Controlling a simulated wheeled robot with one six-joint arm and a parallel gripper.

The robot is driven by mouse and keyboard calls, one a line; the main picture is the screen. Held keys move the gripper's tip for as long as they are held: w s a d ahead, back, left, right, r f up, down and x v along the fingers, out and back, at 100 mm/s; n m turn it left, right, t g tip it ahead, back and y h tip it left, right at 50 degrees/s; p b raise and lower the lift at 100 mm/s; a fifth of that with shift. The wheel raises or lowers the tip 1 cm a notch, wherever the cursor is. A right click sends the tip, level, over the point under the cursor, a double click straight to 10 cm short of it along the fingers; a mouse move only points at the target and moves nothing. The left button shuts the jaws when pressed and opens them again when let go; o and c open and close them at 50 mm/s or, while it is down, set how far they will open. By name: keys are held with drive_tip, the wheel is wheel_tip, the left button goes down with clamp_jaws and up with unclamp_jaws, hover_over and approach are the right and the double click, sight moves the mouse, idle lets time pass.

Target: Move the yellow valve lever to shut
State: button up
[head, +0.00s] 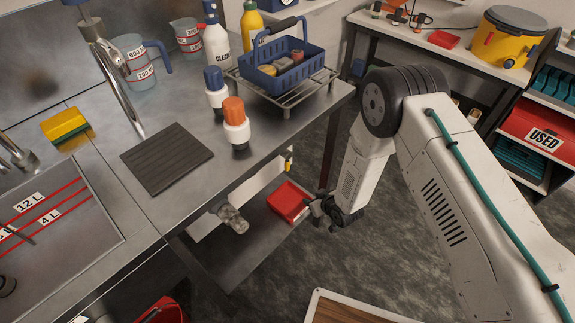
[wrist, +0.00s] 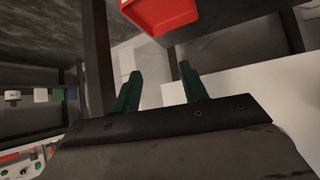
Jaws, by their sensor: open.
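A small yellow piece (head: 288,165), which looks like the valve lever, shows below the front edge of the steel bench in the head view. It is too small there to tell its angle, and I cannot make it out in the wrist view. My gripper (head: 322,210) is below and to the right of it, beside the red tray, and apart from the lever. In the wrist view my gripper (wrist: 158,78) has its two green fingers spread, with nothing between them.
The red tray (head: 288,202) sits on the lower shelf near my gripper; it also shows in the wrist view (wrist: 165,12). A dark bench leg (head: 331,140) stands close by. Floor to the right is open.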

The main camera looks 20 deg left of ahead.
drive_tip(key=a+r+t+y, duration=0.1)
drive_tip(key=a+t+y, duration=0.1)
drive_tip(key=a+y, duration=0.2)
drive_tip(key=n+t+y, duration=0.1)
drive_tip(key=t+y, duration=0.1)
drive_tip(key=y, duration=0.2)
approach(289, 167)
drive_tip(key=x, duration=0.4)
drive_tip(key=shift+f, duration=0.1)
drive_tip(key=x, duration=0.6)
drive_tip(key=shift+w, duration=0.1)
drive_tip(key=shift+w+a, duration=0.35)
drive_tip(key=shift+a, duration=0.2)
clamp_jaws()
